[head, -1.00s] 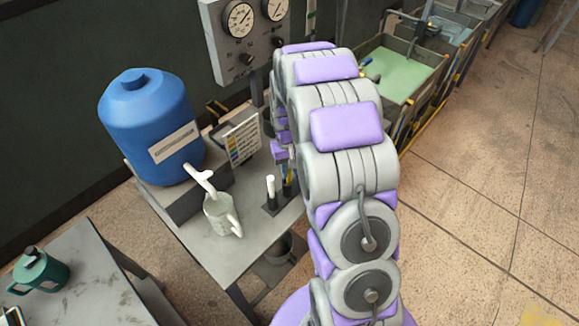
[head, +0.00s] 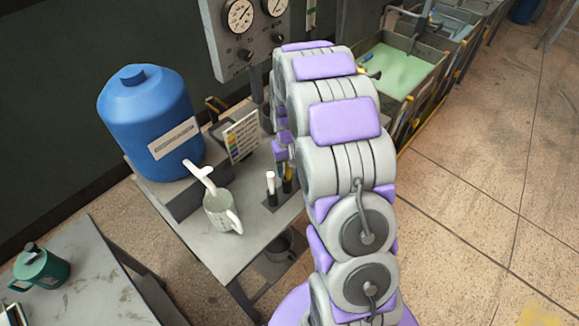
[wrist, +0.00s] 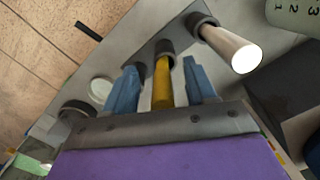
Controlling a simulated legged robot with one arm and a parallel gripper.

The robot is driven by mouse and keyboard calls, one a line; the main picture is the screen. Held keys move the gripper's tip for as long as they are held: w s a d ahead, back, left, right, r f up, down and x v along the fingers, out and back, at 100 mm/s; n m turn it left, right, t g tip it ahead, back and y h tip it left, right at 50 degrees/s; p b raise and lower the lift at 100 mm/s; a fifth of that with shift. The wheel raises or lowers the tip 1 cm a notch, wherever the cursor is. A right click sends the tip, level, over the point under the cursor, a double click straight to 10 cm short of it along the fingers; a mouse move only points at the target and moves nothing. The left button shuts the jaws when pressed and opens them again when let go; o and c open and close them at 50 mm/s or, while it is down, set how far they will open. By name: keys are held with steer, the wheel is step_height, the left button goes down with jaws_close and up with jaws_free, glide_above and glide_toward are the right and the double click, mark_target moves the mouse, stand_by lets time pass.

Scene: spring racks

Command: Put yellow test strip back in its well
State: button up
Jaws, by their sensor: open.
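The yellow test strip (wrist: 163,82) stands in the wrist view with its far end in a dark collar (wrist: 164,48) of the strip holder. My gripper (wrist: 162,80) is open, with one blue finger on each side of the strip and visible gaps between. In the head view the yellow strip (head: 288,180) shows upright in the dark holder, beside my arm, which hides the gripper. A white strip (wrist: 230,48) stands in the neighbouring well, and it also shows in the head view (head: 270,184). How deep the yellow strip sits cannot be told.
A clear jug (head: 220,214) stands on the bench left of the holder, under the white spout of a blue tank (head: 150,120). A colour chart (head: 242,136) stands behind the strips. The bench top (head: 215,250) in front is clear.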

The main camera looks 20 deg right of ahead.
step_height(320, 180, up, 17)
steer(key=w+p, duration=0.1)
steer(key=shift+w+d+p, duration=0.15)
steer(key=shift+w+p, duration=0.05)
steer(key=shift+p, duration=0.15)
steer(key=shift+r, duration=0.1)
stand_by(0.3)
steer(key=s+a+r+b, duration=0.15)
steer(key=s+a, duration=0.25)
steer(key=s, duration=0.4)
steer(key=s+a+r, duration=0.2)
steer(key=s+a, duration=0.2)
steer(key=s, duration=0.4)
steer(key=s+a+f+n+g+b, duration=0.1)
steer(key=s+a+f+b, duration=0.1)
steer(key=s, duration=1.6)
steer(key=shift+s+a+f, duration=0.2)
steer(key=shift+a+f, duration=0.05)
steer(key=shift+a, duration=0.3)
